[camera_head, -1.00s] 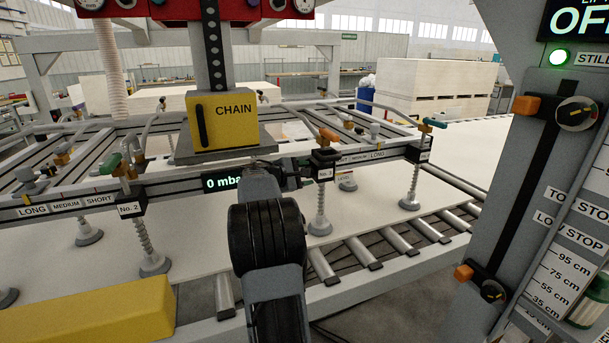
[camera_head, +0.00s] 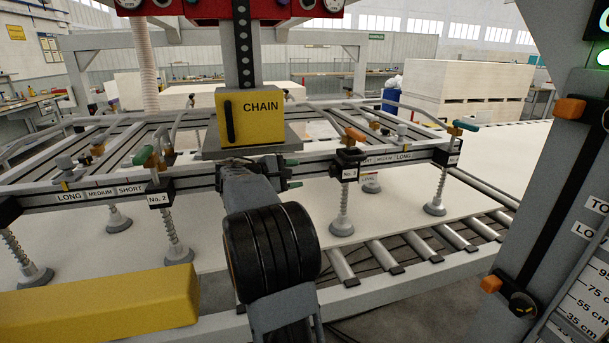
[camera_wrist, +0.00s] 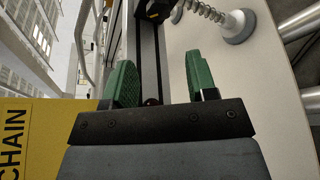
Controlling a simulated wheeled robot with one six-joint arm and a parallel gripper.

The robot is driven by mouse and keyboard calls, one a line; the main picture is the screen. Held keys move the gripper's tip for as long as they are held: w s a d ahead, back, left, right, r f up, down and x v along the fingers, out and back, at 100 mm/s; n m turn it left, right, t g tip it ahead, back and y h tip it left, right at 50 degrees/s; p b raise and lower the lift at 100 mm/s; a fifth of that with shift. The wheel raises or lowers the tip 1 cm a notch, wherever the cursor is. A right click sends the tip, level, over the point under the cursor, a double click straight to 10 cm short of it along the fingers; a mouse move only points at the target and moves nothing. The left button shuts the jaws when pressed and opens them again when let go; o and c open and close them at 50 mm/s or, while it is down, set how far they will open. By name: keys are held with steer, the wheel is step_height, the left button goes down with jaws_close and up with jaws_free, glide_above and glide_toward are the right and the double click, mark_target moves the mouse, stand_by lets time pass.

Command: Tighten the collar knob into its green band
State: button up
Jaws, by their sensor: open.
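A grey column stands at the right in the head view. On its slot sits a lower collar with an orange end (camera_head: 490,284) and a round dark collar knob (camera_head: 522,304). A higher collar with an orange end (camera_head: 570,108) is also there, its knob cut off by the right edge. I cannot make out a green band on either knob. My gripper shows in the wrist view as two green fingers (camera_wrist: 160,84), open with nothing between them. It is in front of the lifting frame's beam, left of the column and well apart from both collars.
The suction frame's beam (camera_head: 105,192) with several suction cups spans the middle. A yellow CHAIN box (camera_head: 262,108) stands above my gripper. A yellow block (camera_head: 100,306) lies at the front left. Rollers (camera_head: 390,258) and a pale panel lie below. Stacked boards (camera_head: 470,95) stand behind.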

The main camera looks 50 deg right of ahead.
mark_target(330, 172)
steer(key=shift+w+a+r, duration=0.1)
steer(key=shift+a, duration=0.3)
steer(key=shift+o, duration=0.8)
steer(key=shift+r, duration=0.1)
steer(key=shift+o, duration=0.6)
steer(key=shift+r+p, duration=0.4)
steer(key=shift+p, duration=0.2)
steer(key=p+x, duration=0.4)
steer(key=p, duration=0.1)
steer(key=p+x, duration=0.5)
steer(key=p, duration=0.1)
steer(key=p+x, duration=0.4)
steer(key=p, duration=0.2)
steer(key=shift+d+f, duration=0.15)
steer(key=shift+f, duration=0.25)
